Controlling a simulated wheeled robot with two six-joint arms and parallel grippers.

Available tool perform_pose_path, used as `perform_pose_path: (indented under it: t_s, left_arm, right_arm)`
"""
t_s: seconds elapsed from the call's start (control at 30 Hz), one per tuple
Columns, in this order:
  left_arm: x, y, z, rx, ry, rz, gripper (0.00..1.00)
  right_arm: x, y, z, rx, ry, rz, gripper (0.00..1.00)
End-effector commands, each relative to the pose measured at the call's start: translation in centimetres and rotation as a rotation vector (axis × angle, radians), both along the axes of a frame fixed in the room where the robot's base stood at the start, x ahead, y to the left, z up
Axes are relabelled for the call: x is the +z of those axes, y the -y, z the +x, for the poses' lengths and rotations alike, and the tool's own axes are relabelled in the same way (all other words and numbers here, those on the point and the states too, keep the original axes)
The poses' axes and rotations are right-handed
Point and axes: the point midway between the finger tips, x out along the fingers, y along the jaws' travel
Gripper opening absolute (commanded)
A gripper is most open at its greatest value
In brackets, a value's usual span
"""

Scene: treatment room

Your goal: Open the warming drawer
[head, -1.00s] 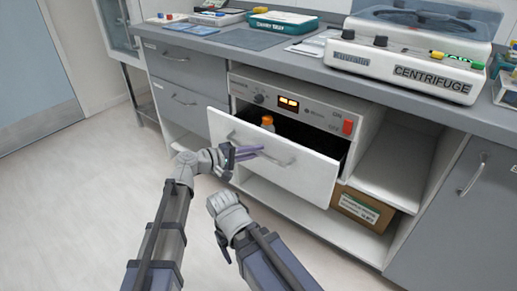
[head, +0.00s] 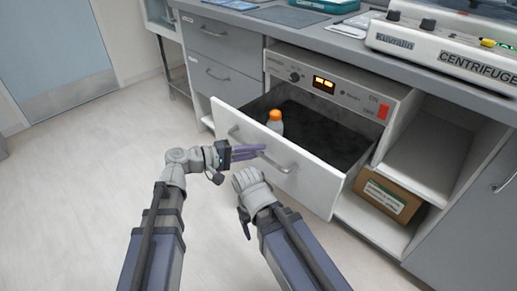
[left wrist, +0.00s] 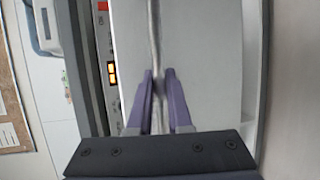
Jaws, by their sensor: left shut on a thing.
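The warming drawer (head: 310,185) has a white front and a dark inside, and it stands well out from its white housing (head: 345,95). Its curved metal bar handle (head: 283,164) runs across the front. My left gripper (head: 262,150) is shut on the handle. In the left wrist view the handle (left wrist: 154,35) passes between the purple fingers (left wrist: 160,88). A bottle with an orange cap (head: 275,122) stands upright inside the drawer. My right gripper (head: 240,215) is beside the left one, in front of the drawer and apart from it; its fingers are not clear.
A centrifuge (head: 440,50) stands on the grey counter (head: 300,33) above. A cardboard box (head: 388,195) sits on the open shelf below right. Grey drawers (head: 225,80) are left of the housing. The floor (head: 90,170) at left is clear.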

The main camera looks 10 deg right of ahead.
Motion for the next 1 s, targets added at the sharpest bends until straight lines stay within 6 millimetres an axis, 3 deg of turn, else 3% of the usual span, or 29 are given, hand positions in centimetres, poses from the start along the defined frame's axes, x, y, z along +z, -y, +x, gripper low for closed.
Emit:
perform_pose_path:
  t_s: [0.27, 0.3, 0.53, 0.8, 1.0]
  left_arm:
    - [0.0, 0.0, 0.0, 0.000, 0.000, 0.002, 0.00]
    - [0.0, 0.0, 0.0, 0.000, 0.001, 0.001, 0.22]
    - [0.0, 0.0, 0.0, 0.000, 0.000, 0.001, 0.47]
    - [0.1, -0.2, 0.0, 0.000, 0.000, 0.000, 0.47]
    - [0.6, -2.7, -0.8, 0.004, 0.001, 0.000, 0.47]
  right_arm:
    - [0.0, 0.0, 0.0, 0.000, 0.000, 0.000, 0.71]
    - [0.0, 0.0, 0.0, 0.000, 0.000, 0.000, 0.71]
    - [0.0, 0.0, 0.0, 0.000, 0.000, 0.000, 0.71]
    - [0.1, 0.0, 0.0, 0.000, 0.000, 0.000, 0.71]
    - [0.7, 0.0, 0.0, 0.001, 0.000, 0.000, 0.71]
